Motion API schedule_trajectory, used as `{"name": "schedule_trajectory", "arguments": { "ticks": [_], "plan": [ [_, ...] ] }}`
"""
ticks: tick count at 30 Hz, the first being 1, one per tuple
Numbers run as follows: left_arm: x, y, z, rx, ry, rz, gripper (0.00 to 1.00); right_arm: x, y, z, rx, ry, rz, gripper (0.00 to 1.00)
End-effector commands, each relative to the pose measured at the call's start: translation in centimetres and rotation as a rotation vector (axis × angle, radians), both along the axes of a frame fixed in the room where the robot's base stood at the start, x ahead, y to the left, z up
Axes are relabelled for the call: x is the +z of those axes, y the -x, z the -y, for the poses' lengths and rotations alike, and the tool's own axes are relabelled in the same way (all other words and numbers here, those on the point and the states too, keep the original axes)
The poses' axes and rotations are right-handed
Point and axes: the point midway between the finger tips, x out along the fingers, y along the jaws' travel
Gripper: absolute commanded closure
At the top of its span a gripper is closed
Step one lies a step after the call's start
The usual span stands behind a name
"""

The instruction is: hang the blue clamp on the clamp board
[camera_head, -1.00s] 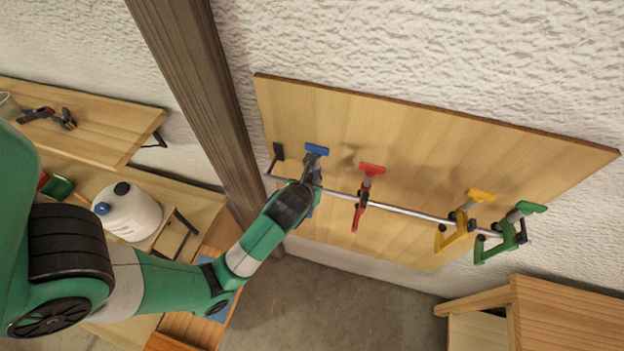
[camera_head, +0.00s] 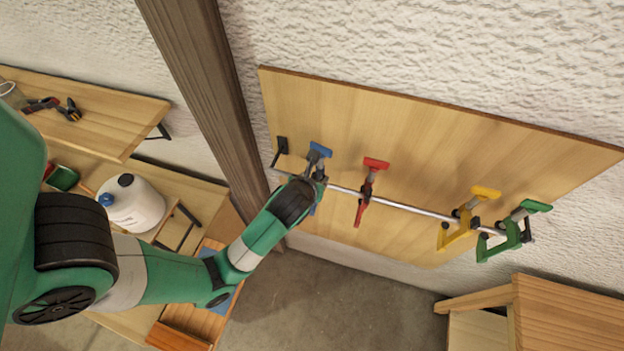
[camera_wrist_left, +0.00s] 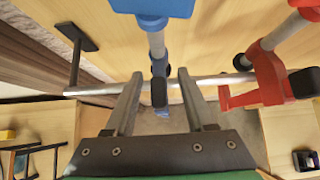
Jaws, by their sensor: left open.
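The blue clamp (camera_head: 319,151) is at the left end of the metal rail (camera_head: 401,207) on the wooden clamp board (camera_head: 420,130), blue head up. In the left wrist view the blue clamp (camera_wrist_left: 152,8) has its bar upright at the rail, with a dark pad in front. My left gripper (camera_head: 317,177) is open; in the wrist view its two fingers (camera_wrist_left: 161,76) stand either side of the clamp's lower part, with gaps visible. The arm partly hides the clamp's lower end in the head view. My right gripper is in neither view.
A red clamp (camera_head: 368,190), a yellow clamp (camera_head: 464,218) and a green clamp (camera_head: 514,231) hang along the rail to the right. A wooden post (camera_head: 210,90) stands left of the board. A white jug (camera_head: 135,203) stands on a lower shelf at left.

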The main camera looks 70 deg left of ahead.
Motion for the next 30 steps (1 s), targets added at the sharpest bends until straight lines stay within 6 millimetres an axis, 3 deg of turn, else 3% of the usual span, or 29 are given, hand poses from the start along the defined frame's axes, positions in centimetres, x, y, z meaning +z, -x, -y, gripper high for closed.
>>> {"name": "schedule_trajectory", "arguments": {
  "ticks": [9,15,30],
  "plan": [
    [5.1,2.8,4.1,-0.006,-0.002,0.006,0.45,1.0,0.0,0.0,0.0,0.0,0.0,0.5],
    [7.3,4.3,5.9,-0.003,-0.002,0.005,0.45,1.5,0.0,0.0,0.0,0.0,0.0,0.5],
    [7.7,4.7,6.3,-0.002,-0.001,0.006,0.45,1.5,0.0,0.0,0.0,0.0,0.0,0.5]
  ]
}}
